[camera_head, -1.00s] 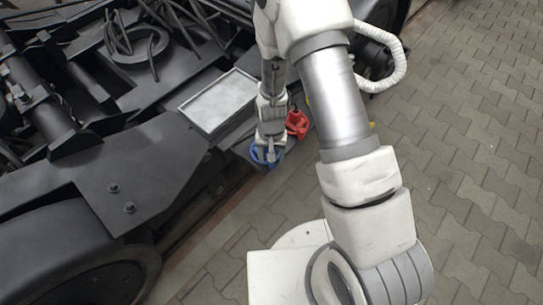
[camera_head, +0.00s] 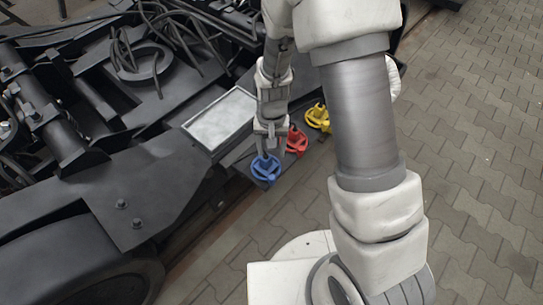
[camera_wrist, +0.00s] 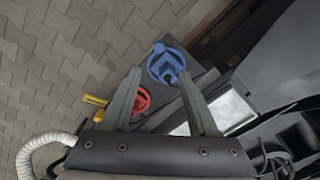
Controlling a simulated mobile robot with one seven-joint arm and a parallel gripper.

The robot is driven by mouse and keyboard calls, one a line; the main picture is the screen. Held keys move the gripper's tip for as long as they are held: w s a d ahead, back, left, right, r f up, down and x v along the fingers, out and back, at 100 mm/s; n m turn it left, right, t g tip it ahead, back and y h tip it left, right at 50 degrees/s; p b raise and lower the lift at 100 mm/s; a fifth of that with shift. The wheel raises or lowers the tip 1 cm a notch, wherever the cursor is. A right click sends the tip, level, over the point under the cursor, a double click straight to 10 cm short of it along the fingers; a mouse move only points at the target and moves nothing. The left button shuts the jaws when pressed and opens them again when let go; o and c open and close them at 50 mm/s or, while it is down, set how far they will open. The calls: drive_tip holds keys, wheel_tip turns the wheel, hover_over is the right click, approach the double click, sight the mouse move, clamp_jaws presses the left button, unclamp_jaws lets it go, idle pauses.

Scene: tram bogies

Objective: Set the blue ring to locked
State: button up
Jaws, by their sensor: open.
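The blue ring (camera_head: 265,170) is a round handle with a raised bar across it, on the dark ledge at the bogie's edge. It also shows in the wrist view (camera_wrist: 167,65), with a small blue knob at its upper left rim. My gripper (camera_head: 268,150) hangs just behind and above the ring in the head view. In the wrist view the two fingers of my gripper (camera_wrist: 159,74) are apart, with nothing held between them. The ring lies beyond the fingertips, nearer the right finger. Contact cannot be told. I see no readable lock marking.
A red ring (camera_head: 296,141) and a yellow ring (camera_head: 318,118) stand close by on the same ledge, to the right and behind. A tray with a pale surface (camera_head: 184,128) lies left of my gripper. Open paving (camera_head: 470,150) is to the right.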

drive_tip(key=shift+r, duration=1.5)
drive_tip(key=s+d+r+t, duration=0.1)
drive_tip(key=d+r, duration=0.1)
drive_tip(key=r, duration=0.7)
drive_tip(key=s+d+r+t, duration=0.1)
drive_tip(key=s+d+r, duration=0.1)
drive_tip(key=r, duration=0.6)
drive_tip(key=s+d+r+n+t, duration=0.2)
drive_tip(key=s+d+r+t, duration=0.3)
drive_tip(key=s+r, duration=0.7)
wheel_tip(320, 180, up, 14)
drive_tip(key=d+g+p, duration=0.1)
drive_tip(key=p, duration=1.4)
drive_tip(key=shift+r, duration=0.2)
drive_tip(key=shift+a, duration=0.1)
